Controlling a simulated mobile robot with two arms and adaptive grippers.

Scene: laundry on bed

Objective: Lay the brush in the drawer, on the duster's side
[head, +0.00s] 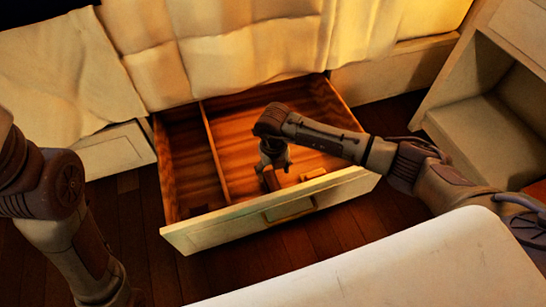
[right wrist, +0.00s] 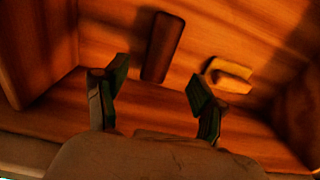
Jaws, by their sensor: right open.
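The open drawer (head: 190,238) has a divider (head: 212,150) between a narrow left and a wide right compartment. My right gripper (head: 272,168) is over the wide compartment, fingers pointing down. In the right wrist view its fingers (right wrist: 155,98) are apart with nothing between them. A dark brown oblong block (right wrist: 163,47) lies on the drawer floor beyond the fingertips. A small pale, bent piece (right wrist: 228,74) lies to its right, also in the head view (head: 313,173). I cannot tell for sure which is the brush and which the duster. My left gripper is out of view.
A bed with pale cloth (head: 230,55) stands behind the drawer. A white surface (head: 400,265) is at the front right. A shelf unit (head: 490,120) stands at the right. Dark wooden floor shows around the drawer.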

